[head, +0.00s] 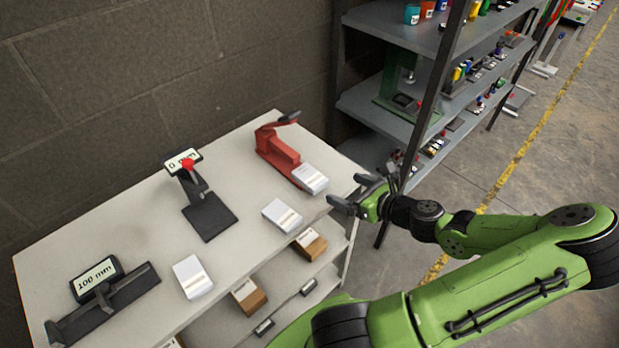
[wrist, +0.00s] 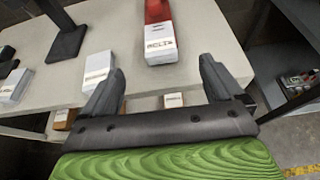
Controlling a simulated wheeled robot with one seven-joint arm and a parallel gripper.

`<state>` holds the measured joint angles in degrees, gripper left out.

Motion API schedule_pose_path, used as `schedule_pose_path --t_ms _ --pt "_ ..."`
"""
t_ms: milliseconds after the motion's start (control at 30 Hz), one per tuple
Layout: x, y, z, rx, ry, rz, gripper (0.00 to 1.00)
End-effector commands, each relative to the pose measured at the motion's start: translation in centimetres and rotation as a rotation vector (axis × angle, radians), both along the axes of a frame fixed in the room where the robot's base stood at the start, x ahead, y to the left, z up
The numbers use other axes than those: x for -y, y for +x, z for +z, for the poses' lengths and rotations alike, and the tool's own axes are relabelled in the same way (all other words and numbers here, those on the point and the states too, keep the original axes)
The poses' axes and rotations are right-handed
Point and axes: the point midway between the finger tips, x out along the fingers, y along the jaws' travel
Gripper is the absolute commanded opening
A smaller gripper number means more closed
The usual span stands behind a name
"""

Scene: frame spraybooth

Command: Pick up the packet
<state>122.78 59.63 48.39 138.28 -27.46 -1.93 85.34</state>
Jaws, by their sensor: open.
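Three white packets lie along the front of the pale table. One packet (head: 310,178) sits at the front end of a red tool (head: 278,152); a second packet (head: 282,216) lies to its left, and a third packet (head: 192,276) lies farther left. I cannot tell which one is meant. My gripper (head: 357,192) is open and empty, just off the table's right front edge. In the wrist view the packet at the red tool (wrist: 160,46), with dark lettering, stands ahead between the open fingers (wrist: 160,72), apart from them. The second packet (wrist: 97,70) is left, near the left finger.
A black stand with a "0 mm" display (head: 182,161) and a "100 mm" gauge (head: 97,279) stand on the table (head: 135,215). Brown boxes (head: 311,244) are on the shelf below. A metal shelving rack (head: 375,125) rises behind right. Floor is open at right.

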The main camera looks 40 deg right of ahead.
Motion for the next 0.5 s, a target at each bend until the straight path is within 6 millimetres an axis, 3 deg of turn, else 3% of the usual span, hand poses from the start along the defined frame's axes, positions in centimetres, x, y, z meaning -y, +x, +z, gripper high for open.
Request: schedule_pose_path --t_ms 200,500 --pt "-0.4 5.3 -2.5 0.000 -0.001 0.009 0.94" --pt "-0.5 9.3 -4.3 -0.001 -0.001 0.008 0.94"
